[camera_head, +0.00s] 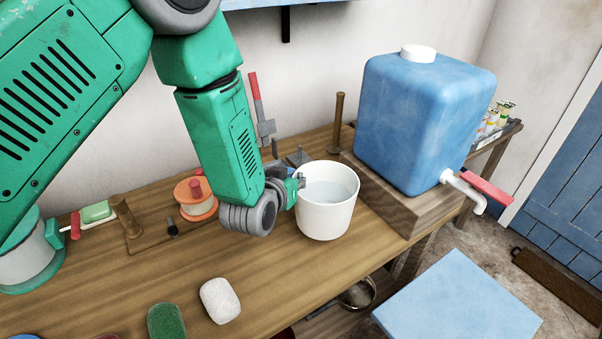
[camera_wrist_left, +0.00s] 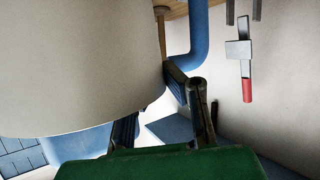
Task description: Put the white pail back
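The white pail (camera_head: 325,214) is upright over the wooden bench, left of the blue tank, with a pale, water-like surface inside. In the left wrist view the pail (camera_wrist_left: 75,65) fills the upper left, very close. My left gripper (camera_head: 299,182) is at the pail's left rim in the head view. One fingertip seems to reach just over the rim. In the left wrist view the dark fingers of the gripper (camera_wrist_left: 155,108) meet the pail's edge, which partly hides them. Whether they are closed on the wall is unclear. My right gripper is not in view.
A blue tank (camera_head: 425,120) with a red-handled tap (camera_head: 487,187) stands on a wooden block (camera_head: 410,200). A wooden peg (camera_head: 338,122) stands behind the pail. A white stone-like block (camera_head: 220,300), green pad (camera_head: 166,322) and orange spool (camera_head: 196,199) lie left. The bench front between is clear.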

